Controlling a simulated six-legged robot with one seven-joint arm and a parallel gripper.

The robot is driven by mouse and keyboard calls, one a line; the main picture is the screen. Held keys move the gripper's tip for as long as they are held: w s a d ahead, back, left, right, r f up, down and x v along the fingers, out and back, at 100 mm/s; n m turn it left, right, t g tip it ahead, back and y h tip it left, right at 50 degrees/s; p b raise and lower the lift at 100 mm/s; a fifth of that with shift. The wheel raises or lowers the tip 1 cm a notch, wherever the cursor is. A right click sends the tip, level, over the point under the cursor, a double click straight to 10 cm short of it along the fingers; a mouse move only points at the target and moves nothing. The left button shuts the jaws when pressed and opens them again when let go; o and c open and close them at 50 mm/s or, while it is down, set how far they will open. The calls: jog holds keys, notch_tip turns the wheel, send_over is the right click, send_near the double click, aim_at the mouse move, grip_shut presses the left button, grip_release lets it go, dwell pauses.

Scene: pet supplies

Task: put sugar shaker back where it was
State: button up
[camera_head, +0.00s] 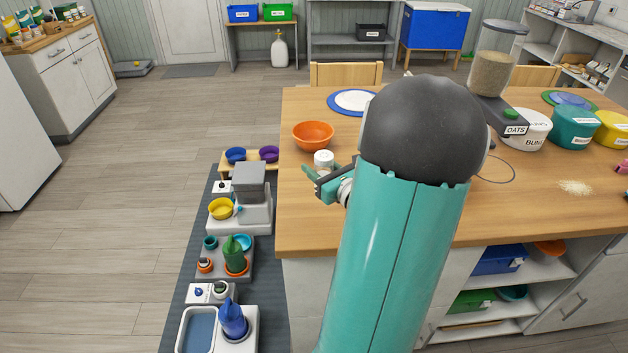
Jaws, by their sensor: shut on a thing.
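A small white cylinder with a pale lid, which looks like the sugar shaker (323,157), is at the left edge of the wooden table, close to the orange bowl. My gripper (322,174) is at it, shut on it, with the fingers low around its body. The shaker looks upright. Its lower part is hidden by the fingers, and I cannot tell whether its base touches the table. My teal arm hides much of the table's middle.
On the table, an orange bowl (313,134) is just behind the shaker, with a white plate on a blue mat (345,103) farther back. The oats dispenser (496,62) and labelled tubs (574,127) stand right. Feeders and bowls line a dark floor mat (182,300) left of the table.

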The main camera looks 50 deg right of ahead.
jog(key=shift+w+d+f, duration=0.25)
jog(key=shift+w+f, duration=0.2)
jog(key=shift+f, duration=0.65)
jog(key=shift+w+d+f, duration=0.3)
jog(key=shift+w+f, duration=0.2)
jog(key=shift+f, duration=0.65)
jog(key=shift+w+d+f, duration=0.25)
jog(key=shift+w+f, duration=0.2)
jog(key=shift+f, duration=0.65)
jog(key=shift+f, duration=0.15)
jog(key=o, duration=1.1)
